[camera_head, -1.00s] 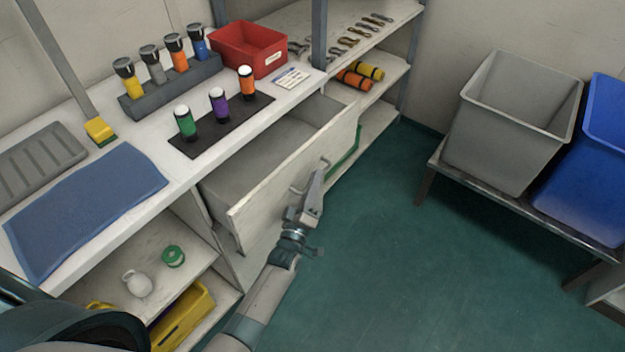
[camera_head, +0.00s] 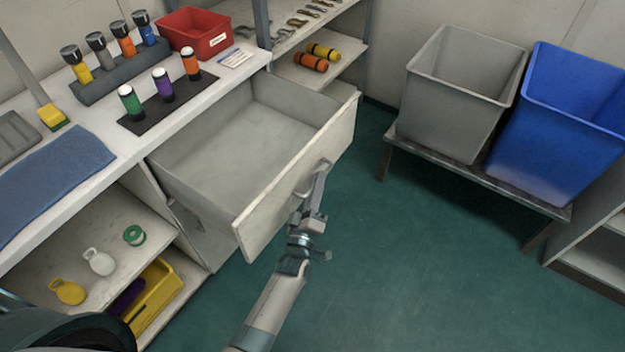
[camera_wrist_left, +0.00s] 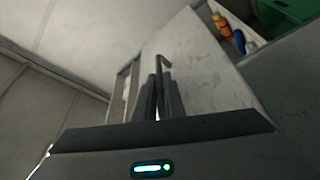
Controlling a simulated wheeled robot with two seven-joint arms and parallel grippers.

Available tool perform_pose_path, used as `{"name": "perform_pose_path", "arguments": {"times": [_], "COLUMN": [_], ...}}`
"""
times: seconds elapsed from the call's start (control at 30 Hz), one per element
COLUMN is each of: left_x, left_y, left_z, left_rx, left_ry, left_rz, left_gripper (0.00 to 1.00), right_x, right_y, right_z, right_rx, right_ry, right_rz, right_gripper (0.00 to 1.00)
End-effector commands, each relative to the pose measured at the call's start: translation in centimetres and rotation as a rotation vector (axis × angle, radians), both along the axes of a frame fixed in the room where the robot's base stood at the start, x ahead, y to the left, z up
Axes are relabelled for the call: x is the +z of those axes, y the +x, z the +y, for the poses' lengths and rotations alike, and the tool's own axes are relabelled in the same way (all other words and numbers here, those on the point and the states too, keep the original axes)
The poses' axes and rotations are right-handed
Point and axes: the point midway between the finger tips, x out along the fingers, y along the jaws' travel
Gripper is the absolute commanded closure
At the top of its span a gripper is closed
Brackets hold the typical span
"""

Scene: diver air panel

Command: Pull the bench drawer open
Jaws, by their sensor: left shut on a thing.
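The bench drawer (camera_head: 298,178) stands well out from under the white bench top in the head view, and its inside looks empty. Its pale front panel shows close up in the left wrist view (camera_wrist_left: 205,75). The drawer handle (camera_head: 309,184) is on the outer face of the front. My left gripper (camera_head: 321,172) is shut on the handle, partly hiding it. In the left wrist view the two fingers (camera_wrist_left: 158,97) are together, with the bent handle end (camera_wrist_left: 162,62) showing beyond them. My right gripper is not in view.
The bench top (camera_head: 215,95) holds a red bin (camera_head: 195,38), capped cylinders and a blue mat (camera_head: 55,175). Open shelves with a yellow crate (camera_head: 158,295) are below left. A grey tub (camera_head: 455,95) and a blue tub (camera_head: 560,130) stand on a low rack at right. Green floor between is clear.

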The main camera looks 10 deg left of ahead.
Motion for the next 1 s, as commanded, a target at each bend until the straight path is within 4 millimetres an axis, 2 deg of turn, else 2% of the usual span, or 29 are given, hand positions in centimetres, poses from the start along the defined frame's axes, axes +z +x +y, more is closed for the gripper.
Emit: {"name": "perform_pose_path", "arguments": {"times": [0.3, 0.33, 0.37, 0.53, 0.77, 1.0], "left_x": [-0.1, -0.1, -0.1, -0.1, -0.1, -0.7], "left_y": [-0.1, -0.1, -0.1, 0.0, -0.3, -2.3], "left_z": [0.0, 0.1, 0.1, 0.0, 0.0, 0.1], "left_rx": [0.002, 0.002, 0.002, 0.001, 0.001, 0.001], "left_ry": [0.0, 0.0, 0.0, 0.0, 0.0, 0.001], "left_rz": [0.001, 0.001, 0.001, 0.0, 0.001, 0.002], "left_gripper": [1.0, 0.86, 0.83, 0.83, 0.83, 0.83], "right_x": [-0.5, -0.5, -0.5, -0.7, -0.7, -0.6], "right_y": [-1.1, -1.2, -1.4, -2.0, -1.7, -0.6], "right_z": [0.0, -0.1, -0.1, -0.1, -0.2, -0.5], "right_rx": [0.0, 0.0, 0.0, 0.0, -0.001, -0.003], "right_ry": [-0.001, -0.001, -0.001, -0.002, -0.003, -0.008], "right_rz": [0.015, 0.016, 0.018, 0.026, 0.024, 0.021], "right_gripper": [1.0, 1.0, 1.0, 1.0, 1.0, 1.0]}}
